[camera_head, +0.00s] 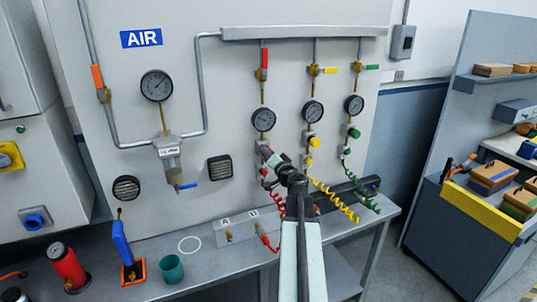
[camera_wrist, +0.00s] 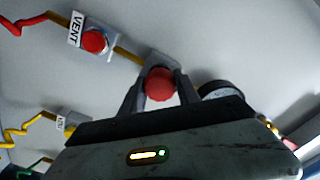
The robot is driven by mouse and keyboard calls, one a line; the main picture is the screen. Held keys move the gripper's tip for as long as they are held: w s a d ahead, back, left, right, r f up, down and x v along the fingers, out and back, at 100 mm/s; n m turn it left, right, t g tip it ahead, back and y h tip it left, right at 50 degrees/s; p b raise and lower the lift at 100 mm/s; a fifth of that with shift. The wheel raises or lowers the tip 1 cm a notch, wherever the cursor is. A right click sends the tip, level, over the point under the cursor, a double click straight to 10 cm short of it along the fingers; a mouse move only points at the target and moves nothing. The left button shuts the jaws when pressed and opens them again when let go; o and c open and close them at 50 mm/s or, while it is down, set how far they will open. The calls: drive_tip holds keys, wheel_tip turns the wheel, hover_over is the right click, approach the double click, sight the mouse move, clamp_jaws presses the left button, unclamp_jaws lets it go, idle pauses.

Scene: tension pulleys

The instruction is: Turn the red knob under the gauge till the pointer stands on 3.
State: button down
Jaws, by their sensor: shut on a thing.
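The red knob (camera_wrist: 160,84) sits between the two fingers of my gripper (camera_wrist: 160,78) in the wrist view, and the gripper is shut on it. In the head view my gripper (camera_head: 273,158) reaches the panel just below the gauge (camera_head: 263,119) of the red line and covers most of the knob. The gauge is round with a dark rim. It shows partly in the wrist view (camera_wrist: 221,91), right of the knob, mostly hidden behind my gripper body. The pointer and numbers are too small to read.
A red VENT button (camera_wrist: 95,41) is near the knob. Gauges of the yellow line (camera_head: 312,111) and green line (camera_head: 354,105) stand to the right, with coiled hoses below. The bench (camera_head: 190,262) holds a teal cup (camera_head: 171,268) and a red cylinder (camera_head: 66,264).

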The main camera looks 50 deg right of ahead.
drive_tip(key=c, duration=0.9)
unclamp_jaws()
drive_tip(key=v, duration=0.8)
drive_tip(key=shift+d, duration=0.1)
